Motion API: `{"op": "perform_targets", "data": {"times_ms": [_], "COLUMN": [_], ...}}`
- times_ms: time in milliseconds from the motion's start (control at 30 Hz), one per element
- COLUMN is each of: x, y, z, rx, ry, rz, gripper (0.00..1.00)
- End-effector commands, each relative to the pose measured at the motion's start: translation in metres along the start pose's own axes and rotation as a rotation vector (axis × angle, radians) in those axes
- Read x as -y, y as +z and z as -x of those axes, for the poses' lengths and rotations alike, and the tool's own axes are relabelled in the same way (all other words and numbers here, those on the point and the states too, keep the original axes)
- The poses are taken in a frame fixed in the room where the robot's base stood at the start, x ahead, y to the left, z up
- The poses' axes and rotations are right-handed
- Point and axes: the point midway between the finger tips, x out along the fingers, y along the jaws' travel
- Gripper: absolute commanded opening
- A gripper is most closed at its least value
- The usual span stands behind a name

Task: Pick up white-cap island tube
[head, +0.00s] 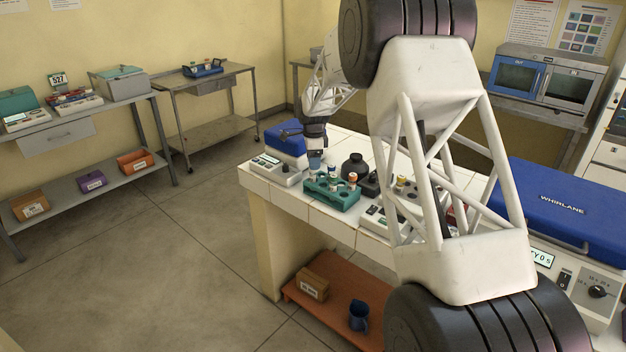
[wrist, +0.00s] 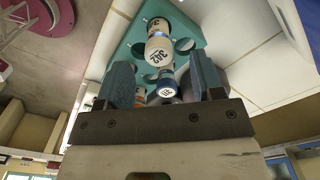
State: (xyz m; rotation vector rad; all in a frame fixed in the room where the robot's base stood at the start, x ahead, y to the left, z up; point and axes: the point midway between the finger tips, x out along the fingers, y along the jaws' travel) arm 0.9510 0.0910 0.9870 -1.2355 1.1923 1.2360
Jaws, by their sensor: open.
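The teal tube rack (head: 340,200) stands on the near part of the white island bench, with a few tubes in it. In the wrist view the rack (wrist: 132,42) lies beyond my fingers. A pale, white-topped tube (wrist: 158,52) with dark printing stands in it, ahead of the gap between the fingers. My gripper (head: 315,162) is over the rack's left back side, pointing down. In the wrist view my gripper (wrist: 163,85) is open; contact with a tube cannot be told.
A dark bottle (head: 353,167) stands just behind the rack. A white device (head: 274,169) and a blue box (head: 287,138) are to the left. A blue-lidded machine (head: 560,200) is at the right. My own arm hides much of the bench's middle.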

Motion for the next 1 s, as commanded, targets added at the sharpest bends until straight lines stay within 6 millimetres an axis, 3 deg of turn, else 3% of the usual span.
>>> {"op": "perform_targets", "data": {"times_ms": [467,1000], "x": [0.000,-0.001], "y": [0.000,0.002], "z": [-0.007,-0.054], "rx": [0.000,0.000], "ry": [0.000,0.000], "rz": [0.000,0.000], "gripper": [0.61,0.61]}}
